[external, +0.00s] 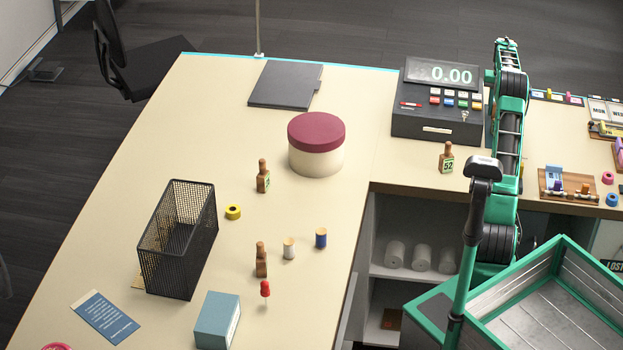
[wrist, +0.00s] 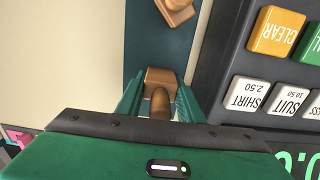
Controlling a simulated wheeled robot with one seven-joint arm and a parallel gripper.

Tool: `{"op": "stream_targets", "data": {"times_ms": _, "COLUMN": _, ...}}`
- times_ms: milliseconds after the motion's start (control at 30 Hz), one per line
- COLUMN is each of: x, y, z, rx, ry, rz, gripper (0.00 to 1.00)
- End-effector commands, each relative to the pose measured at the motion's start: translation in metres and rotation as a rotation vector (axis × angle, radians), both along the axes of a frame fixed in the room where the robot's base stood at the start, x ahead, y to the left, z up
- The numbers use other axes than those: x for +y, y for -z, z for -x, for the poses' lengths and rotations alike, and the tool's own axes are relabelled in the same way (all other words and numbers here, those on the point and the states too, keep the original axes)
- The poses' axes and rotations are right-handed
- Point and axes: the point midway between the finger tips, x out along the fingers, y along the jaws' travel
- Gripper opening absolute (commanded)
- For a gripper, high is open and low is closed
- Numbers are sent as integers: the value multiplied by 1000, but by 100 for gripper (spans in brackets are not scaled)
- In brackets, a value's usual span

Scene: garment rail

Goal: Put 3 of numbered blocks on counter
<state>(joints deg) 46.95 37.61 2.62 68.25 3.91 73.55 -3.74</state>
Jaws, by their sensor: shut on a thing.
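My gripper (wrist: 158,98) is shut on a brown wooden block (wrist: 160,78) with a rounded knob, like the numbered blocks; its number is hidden. The held block is over a dark teal strip (wrist: 150,45) beside the register, and I cannot tell whether it touches it. Another brown wooden piece (wrist: 174,10) shows at the top of the wrist view. On the cream counter (external: 215,110), one numbered block (external: 263,178) with a green label stands upright, another (external: 261,262) stands nearer, and block 52 (external: 446,158) stands before the register. In the external view my fingers are hidden by my arm.
The cash register (external: 437,105) is close beside my gripper. A wooden tray (external: 555,186) is at right.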

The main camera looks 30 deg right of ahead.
Motion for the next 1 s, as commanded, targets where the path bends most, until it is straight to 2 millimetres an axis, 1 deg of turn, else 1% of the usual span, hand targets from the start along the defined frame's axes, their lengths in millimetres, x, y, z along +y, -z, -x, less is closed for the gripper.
{"op": "stream_targets", "data": {"times_ms": 467, "x": 0, "y": 1, "z": 0, "rx": 0, "ry": 0, "rz": 0, "gripper": 1}}
{"op": "stream_targets", "data": {"times_ms": 933, "x": 0, "y": 9, "z": 0, "rx": 1, "ry": 0, "rz": -1, "gripper": 1}}
{"op": "stream_targets", "data": {"times_ms": 967, "x": 0, "y": 9, "z": 0, "rx": 1, "ry": 0, "rz": -1, "gripper": 41}}
{"op": "stream_targets", "data": {"times_ms": 1000, "x": 0, "y": 9, "z": 0, "rx": 1, "ry": 0, "rz": -1, "gripper": 50}}
